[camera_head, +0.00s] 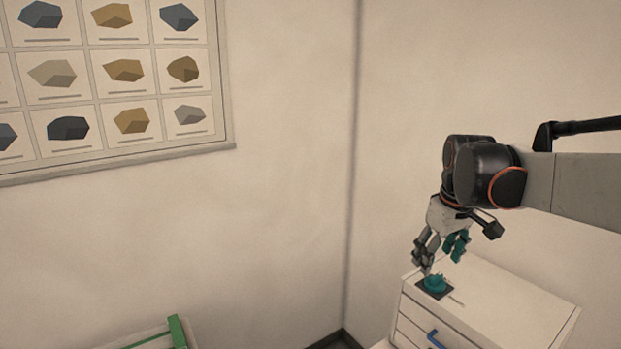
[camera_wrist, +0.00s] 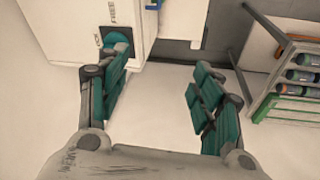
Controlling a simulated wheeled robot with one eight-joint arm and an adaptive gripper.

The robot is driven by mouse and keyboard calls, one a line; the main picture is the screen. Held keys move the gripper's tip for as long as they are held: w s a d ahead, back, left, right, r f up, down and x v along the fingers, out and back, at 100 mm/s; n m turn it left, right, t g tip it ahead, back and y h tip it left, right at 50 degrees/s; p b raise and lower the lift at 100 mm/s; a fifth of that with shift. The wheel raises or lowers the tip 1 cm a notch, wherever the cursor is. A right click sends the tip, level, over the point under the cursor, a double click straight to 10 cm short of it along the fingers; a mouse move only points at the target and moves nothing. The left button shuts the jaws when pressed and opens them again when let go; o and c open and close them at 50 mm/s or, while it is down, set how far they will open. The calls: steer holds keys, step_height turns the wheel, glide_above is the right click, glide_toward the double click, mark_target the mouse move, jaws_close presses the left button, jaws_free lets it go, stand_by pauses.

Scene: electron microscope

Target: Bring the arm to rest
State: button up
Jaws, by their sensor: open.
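My arm reaches in from the right in the head view, with my gripper (camera_head: 440,250) pointing down over the white drawer cabinet (camera_head: 520,300). The gripper is open, and nothing shows between its fingers. In the wrist view the teal-padded fingers of my gripper (camera_wrist: 160,100) are spread wide, with pale floor behind the gap. A teal object (camera_head: 436,283) sits on a dark square on the cabinet top, just below the fingertips. It also shows in the wrist view (camera_wrist: 117,40), beyond the left finger and partly hidden by it.
A blue handle (camera_head: 436,340) is on the cabinet front. A rack with bottles and a green rail (camera_wrist: 290,105) stands at the right in the wrist view. A framed chart of rocks (camera_head: 110,75) hangs on the left wall. A green-edged item (camera_head: 177,332) shows at the bottom left.

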steer(key=s+a+f+m+t+b, duration=0.1)
steer(key=s+a+f+b, duration=0.1)
steer(key=s+f, duration=0.2)
steer(key=s+a+f+m+t+b, duration=0.1)
steer(key=s+f, duration=0.4)
steer(key=s, duration=0.6)
steer(key=s+a+f+m+t+b, duration=0.2)
steer(key=s+a+f+b, duration=0.2)
steer(key=s, duration=0.3)
steer(key=shift+s+a+f, duration=0.25)
steer(key=shift+f, duration=0.15)
